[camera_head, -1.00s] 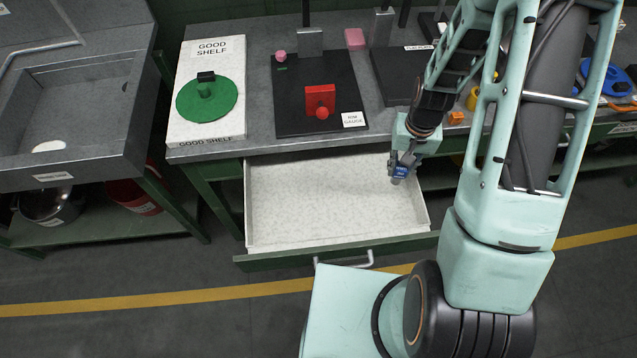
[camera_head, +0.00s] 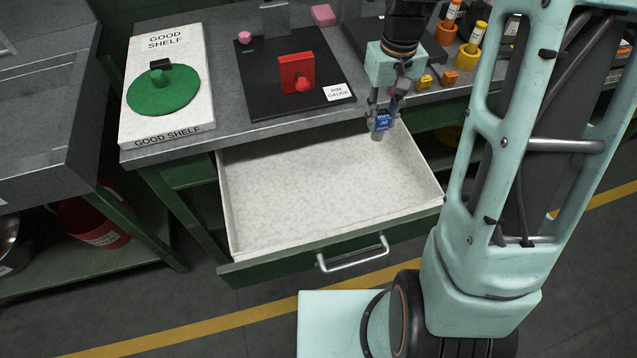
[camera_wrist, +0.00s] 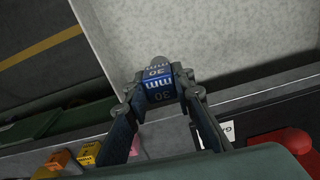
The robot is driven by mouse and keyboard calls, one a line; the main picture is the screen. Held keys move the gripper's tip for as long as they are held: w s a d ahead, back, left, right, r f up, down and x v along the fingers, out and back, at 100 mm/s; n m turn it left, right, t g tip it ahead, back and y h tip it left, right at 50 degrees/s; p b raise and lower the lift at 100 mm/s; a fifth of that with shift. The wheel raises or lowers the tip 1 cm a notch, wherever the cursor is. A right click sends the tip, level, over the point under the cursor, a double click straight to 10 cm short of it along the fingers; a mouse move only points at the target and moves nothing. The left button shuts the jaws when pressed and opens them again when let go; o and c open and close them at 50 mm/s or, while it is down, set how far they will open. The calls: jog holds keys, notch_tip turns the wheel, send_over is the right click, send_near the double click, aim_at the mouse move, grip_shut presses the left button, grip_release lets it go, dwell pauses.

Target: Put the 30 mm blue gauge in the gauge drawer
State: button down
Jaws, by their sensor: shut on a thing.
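The blue gauge (camera_head: 383,122), with 30 printed on it, is held between the fingertips of my gripper (camera_head: 379,114). In the wrist view the blue gauge (camera_wrist: 158,86) shows clearly between both fingers (camera_wrist: 158,90). The gauge drawer (camera_head: 322,190) is pulled open, with a pale speckled floor and a green front. It looks empty where I see it. In the head view my gripper and the gauge appear over the drawer's back right part, above its floor. How high above the floor I cannot tell exactly.
The bench top (camera_head: 222,142) lies behind the drawer. It carries a red rim gauge (camera_head: 297,73) on a black plate, a white good shelf board (camera_head: 186,116) with a green lid (camera_head: 163,92), and yellow (camera_head: 424,82) and orange (camera_head: 449,77) blocks. The drawer handle (camera_head: 353,255) sticks out in front.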

jog(key=b, duration=0.2)
jog(key=shift+d+r+n+b, duration=0.15)
jog(key=shift+r+n+b, duration=0.15)
jog(key=shift+r, duration=0.05)
jog(key=shift+s, duration=0.1)
jog(key=a+f+b, duration=0.2)
jog(key=a+f, duration=0.2)
jog(key=a, duration=0.5)
jog(key=b, duration=0.2)
send_over(319, 171)
jog(key=shift+f, duration=4.3)
jog(key=shift+f, duration=0.15)
jog(key=c, duration=1.7)
grip_release()
jog(key=shift+o, duration=0.2)
